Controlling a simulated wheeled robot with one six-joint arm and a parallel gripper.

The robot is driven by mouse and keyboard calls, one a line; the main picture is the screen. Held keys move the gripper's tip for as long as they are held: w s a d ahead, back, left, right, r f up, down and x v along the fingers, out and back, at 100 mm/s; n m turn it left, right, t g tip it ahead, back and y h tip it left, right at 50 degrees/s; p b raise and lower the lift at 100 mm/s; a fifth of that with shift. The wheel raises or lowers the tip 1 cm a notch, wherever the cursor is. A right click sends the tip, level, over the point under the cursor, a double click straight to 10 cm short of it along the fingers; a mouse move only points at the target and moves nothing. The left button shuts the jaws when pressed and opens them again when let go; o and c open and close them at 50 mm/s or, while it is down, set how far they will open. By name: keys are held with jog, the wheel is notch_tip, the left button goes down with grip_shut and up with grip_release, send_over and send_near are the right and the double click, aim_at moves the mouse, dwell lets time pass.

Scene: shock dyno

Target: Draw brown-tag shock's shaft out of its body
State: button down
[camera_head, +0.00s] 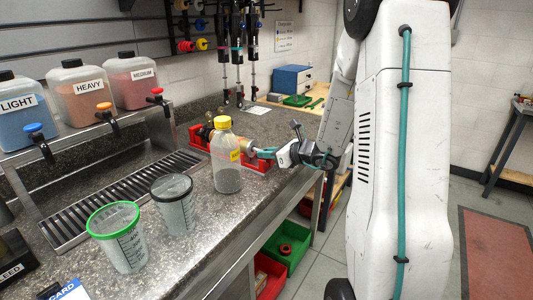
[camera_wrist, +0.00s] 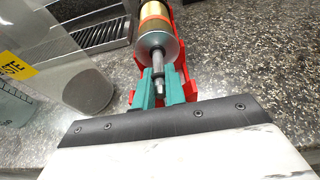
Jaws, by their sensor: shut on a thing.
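The shock lies in a red cradle (camera_wrist: 189,76) on the speckled counter. In the wrist view its body (camera_wrist: 154,22) is gold, with an orange-brown band and a silver end cap. A short length of its grey shaft (camera_wrist: 157,60) shows beyond the cap. My gripper (camera_wrist: 160,84) has its teal fingers shut around the shaft near its outer end. In the head view my gripper (camera_head: 268,154) is at the cradle's right side, and a yellow-capped bottle hides much of the shock.
The yellow-capped clear bottle (camera_head: 225,162) stands close in front of the shock. Two measuring cups, green-rimmed (camera_head: 119,240) and black-rimmed (camera_head: 175,206), stand nearer. Several shocks hang behind (camera_head: 237,62). A drain grate (camera_head: 120,195) lies left. The counter's edge is close to my arm.

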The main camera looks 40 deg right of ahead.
jog(key=shift+s+d, duration=0.4)
jog(key=shift+s, duration=0.65)
jog(key=shift+s+d, duration=0.4)
jog(key=shift+s, duration=0.6)
jog(key=shift+s+d, duration=0.4)
jog(key=shift+s, duration=0.65)
dwell(3.3)
jog(key=c, duration=1.4)
grip_release()
jog(key=shift+o, duration=0.2)
jog(key=v, duration=0.7)
jog(key=shift+s+d+r, duration=0.15)
jog(key=shift+s+r, duration=0.05)
jog(key=shift+s, duration=0.15)
